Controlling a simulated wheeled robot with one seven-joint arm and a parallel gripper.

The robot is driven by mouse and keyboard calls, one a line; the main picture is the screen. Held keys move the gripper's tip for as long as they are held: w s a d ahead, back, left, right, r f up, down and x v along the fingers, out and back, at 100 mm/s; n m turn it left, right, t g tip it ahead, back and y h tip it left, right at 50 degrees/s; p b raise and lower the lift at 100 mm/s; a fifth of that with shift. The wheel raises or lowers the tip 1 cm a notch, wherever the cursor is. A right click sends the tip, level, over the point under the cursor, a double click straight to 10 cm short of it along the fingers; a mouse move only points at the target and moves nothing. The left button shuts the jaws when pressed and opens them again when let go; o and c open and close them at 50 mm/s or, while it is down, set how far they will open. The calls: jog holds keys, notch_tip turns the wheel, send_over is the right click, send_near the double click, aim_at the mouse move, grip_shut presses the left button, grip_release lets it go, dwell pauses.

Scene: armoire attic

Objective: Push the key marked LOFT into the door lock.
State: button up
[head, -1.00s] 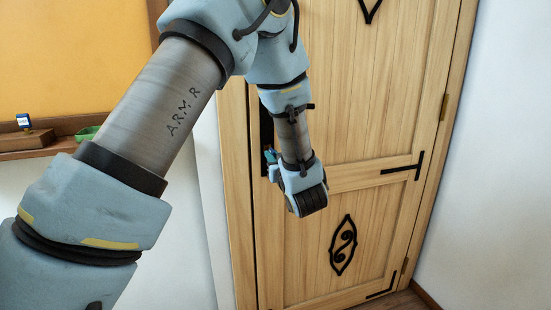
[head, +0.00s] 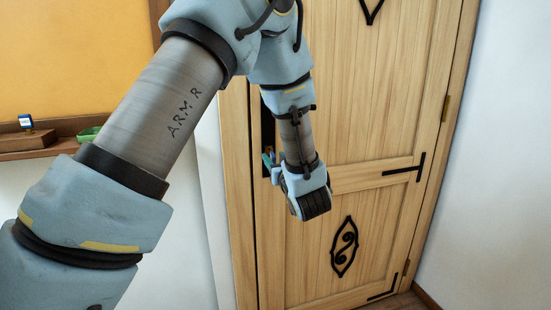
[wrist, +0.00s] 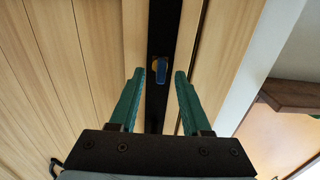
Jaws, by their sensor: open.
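A blue key (wrist: 161,73) stands at the brass lock (wrist: 155,65) on the black lock plate (wrist: 164,25) of the wooden door. Any marking on it is unreadable, and how deep it sits cannot be told. My gripper (wrist: 159,76) is open, its two green fingers apart on either side of the key in the picture, touching neither side of it. In the head view my gripper (head: 268,160) is at the door's left edge by the plate (head: 267,130), and my wrist hides part of this area. The key cannot be made out there.
The wooden door (head: 380,120) is closed, with black iron fittings. On a shelf (head: 70,127) at the left are a wooden block (head: 28,141) bearing a blue item with a white label (head: 25,121), and a green dish (head: 88,133). White wall lies on the right.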

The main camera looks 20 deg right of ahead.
aim_at(275, 156)
jog(key=s+a+b, duration=0.1)
jog(key=s, duration=0.8)
jog(key=shift+s, duration=0.15)
jog(key=shift+c, duration=0.2)
jog(key=shift+r, duration=0.1)
jog(key=shift+c, duration=0.8)
jog(key=shift+d+r+m+p, duration=0.1)
jog(key=shift+r+m+p, duration=0.2)
jog(key=shift+m+p, duration=0.85)
jog(key=shift+c, duration=1.4)
jog(key=m+p, duration=0.2)
jog(key=p, duration=0.1)
jog(key=m+p, duration=0.1)
jog(key=m, duration=0.1)
jog(key=shift+d+r, duration=0.1)
jog(key=shift+r, duration=0.15)
grip_shut()
jog(key=shift+w+d+f+m+p, duration=0.15)
jog(key=shift+w+m+p, duration=0.9)
jog(key=shift+m, duration=0.55)
jog(key=shift+w+a+f+m+p, duration=0.1)
jog(key=shift+w+f+m+p, duration=0.1)
jog(key=shift+w+m+p, duration=1.15)
jog(key=shift+w+d+f+m+p, duration=0.15)
jog(key=shift+w+m+p, duration=0.6)
jog(key=shift+m, duration=1.15)
